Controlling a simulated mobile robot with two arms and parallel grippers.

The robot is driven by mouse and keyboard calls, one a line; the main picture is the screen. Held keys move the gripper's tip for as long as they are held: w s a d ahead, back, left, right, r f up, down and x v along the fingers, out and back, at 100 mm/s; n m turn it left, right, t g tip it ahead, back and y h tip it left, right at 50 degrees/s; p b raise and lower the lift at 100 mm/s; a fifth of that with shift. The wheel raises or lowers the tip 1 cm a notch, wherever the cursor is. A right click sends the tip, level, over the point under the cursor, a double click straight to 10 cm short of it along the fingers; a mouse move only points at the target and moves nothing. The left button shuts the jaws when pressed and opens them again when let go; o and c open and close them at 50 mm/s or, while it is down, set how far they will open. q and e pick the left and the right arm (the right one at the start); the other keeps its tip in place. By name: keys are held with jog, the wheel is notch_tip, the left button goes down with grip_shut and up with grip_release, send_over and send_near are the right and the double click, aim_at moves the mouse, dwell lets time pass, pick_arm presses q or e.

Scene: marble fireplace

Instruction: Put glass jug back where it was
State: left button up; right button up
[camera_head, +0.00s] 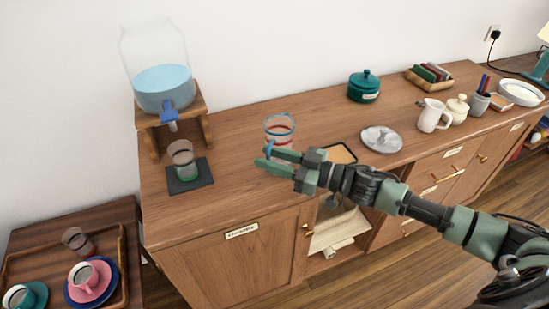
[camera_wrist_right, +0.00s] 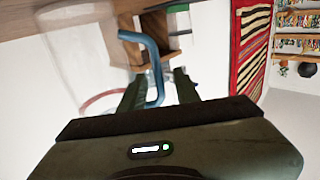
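The clear glass jug (camera_head: 280,123) with a red band and blue handle appears upright on the sideboard top, near its middle. My right gripper (camera_head: 266,158) is in front of it, fingers pointing left. In the right wrist view, the jug's glass (camera_wrist_right: 75,60) fills the left side. Its blue handle (camera_wrist_right: 156,75) lies between the two fingers of my right gripper (camera_wrist_right: 158,88), which stand apart with gaps beside the handle. The jug's lower part is partly hidden by the gripper in the head view. My left gripper is not in view.
A dark-rimmed tray (camera_head: 341,152) and a silver lid (camera_head: 381,139) lie right of the jug. A dispenser (camera_head: 163,88) on a wooden stand and a glass (camera_head: 184,158) on a dark mat (camera_head: 203,172) are left. A green pot (camera_head: 364,86) stands behind. Bare wood surrounds the jug.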

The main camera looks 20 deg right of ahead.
jog(key=shift+r, duration=0.15)
jog(key=v, duration=1.2)
jog(key=shift+b, duration=0.3)
